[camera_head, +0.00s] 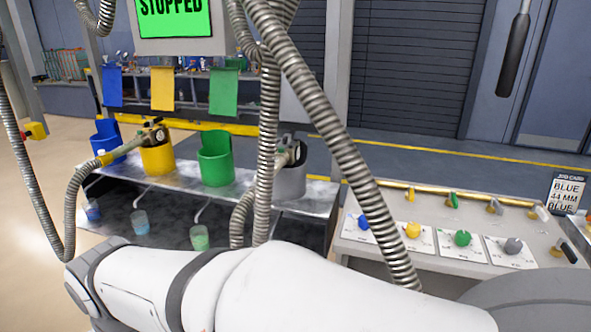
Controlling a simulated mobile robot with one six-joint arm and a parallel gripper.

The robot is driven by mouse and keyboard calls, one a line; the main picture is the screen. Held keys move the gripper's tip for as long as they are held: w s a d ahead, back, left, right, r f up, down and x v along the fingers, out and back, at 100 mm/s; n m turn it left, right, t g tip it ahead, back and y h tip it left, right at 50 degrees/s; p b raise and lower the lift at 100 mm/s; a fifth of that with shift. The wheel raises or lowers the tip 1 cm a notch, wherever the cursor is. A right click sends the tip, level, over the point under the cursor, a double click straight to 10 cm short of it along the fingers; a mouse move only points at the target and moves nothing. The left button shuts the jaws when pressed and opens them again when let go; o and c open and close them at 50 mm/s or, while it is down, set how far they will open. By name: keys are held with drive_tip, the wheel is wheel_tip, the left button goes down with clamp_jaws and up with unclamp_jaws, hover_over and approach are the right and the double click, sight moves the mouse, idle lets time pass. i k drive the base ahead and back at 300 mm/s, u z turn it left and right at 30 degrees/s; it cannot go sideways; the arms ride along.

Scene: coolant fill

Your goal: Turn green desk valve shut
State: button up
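On the desk at the right are two rows of coloured controls. A green valve lever (452,200) stands on the yellow pipe along the desk's back edge, angled across the pipe. A green knob (462,238) sits on a white dial plate in the front row. I cannot tell the exact setting of either. My white arm crosses the bottom of the picture, in front of the desk's near left part. My gripper is not in view, and nothing visible touches the green controls.
Blue, yellow and grey knobs flank the green knob on the desk (448,262). Ribbed hoses (335,130) hang in front of the bench and desk. Blue, yellow, green (216,160) and grey buckets stand on the bench. A screen (172,16) reads "STOPPED". A job card (567,193) stands at the right.

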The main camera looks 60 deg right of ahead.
sight(452, 196)
drive_tip(key=z, duration=2.95)
drive_tip(key=k, duration=0.55)
drive_tip(key=u, duration=0.05)
drive_tip(key=i, duration=1.15)
drive_tip(key=z, duration=0.25)
